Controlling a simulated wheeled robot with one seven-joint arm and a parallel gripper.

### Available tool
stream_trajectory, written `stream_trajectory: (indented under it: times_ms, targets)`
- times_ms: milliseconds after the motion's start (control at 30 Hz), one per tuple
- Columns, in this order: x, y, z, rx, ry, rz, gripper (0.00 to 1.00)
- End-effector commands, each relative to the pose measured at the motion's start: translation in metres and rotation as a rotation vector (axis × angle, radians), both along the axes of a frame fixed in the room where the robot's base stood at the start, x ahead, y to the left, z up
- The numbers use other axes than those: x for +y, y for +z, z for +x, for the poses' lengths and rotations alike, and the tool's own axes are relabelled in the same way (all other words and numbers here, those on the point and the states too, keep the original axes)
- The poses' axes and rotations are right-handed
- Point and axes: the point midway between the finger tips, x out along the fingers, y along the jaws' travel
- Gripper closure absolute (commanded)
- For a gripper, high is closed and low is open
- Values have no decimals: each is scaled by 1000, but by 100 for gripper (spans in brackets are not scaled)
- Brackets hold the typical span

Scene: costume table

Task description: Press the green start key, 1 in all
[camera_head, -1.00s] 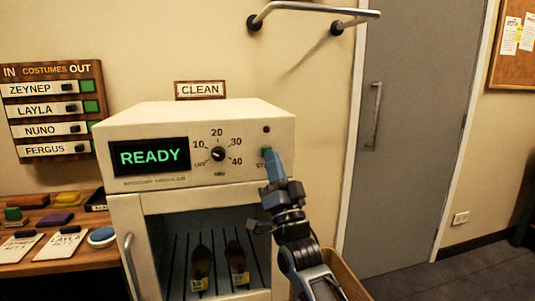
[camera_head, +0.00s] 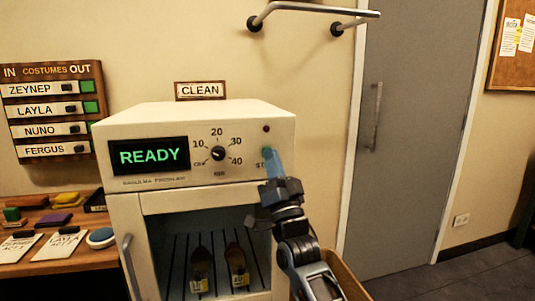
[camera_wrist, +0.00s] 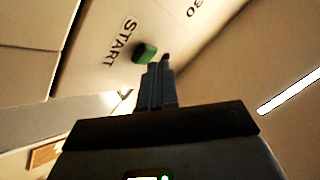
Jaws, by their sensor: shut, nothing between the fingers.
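The green start key (camera_head: 266,153) is on the right of the front panel of a cream cabinet (camera_head: 205,112). It also shows in the wrist view (camera_wrist: 145,52), beside the word START. My gripper (camera_head: 272,160) is shut and empty. Its blue fingertips are at the key in the head view and partly cover it. In the wrist view the fingertips (camera_wrist: 157,66) are just below the key; I cannot tell whether they touch it. The display (camera_head: 149,156) reads READY. The dial (camera_head: 218,153) sits left of the key, and a small dark red lamp (camera_head: 266,128) is above it.
Two shoes stand on a rack behind the cabinet's window. A rail (camera_head: 310,7) is on the wall above. A grey door (camera_head: 405,130) is at the right.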

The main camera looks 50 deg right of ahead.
Motion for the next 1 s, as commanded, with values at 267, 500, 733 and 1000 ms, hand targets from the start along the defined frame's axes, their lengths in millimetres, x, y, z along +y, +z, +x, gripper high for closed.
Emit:
stream_trajectory:
  times_ms: [267,500,733,1000]
  targets:
    - [-2,-1,2,0,0,0,100]
    - [-3,0,5,-1,0,0,100]
    - [-5,0,7,-1,0,0,100]
    - [-5,0,7,0,0,0,100]
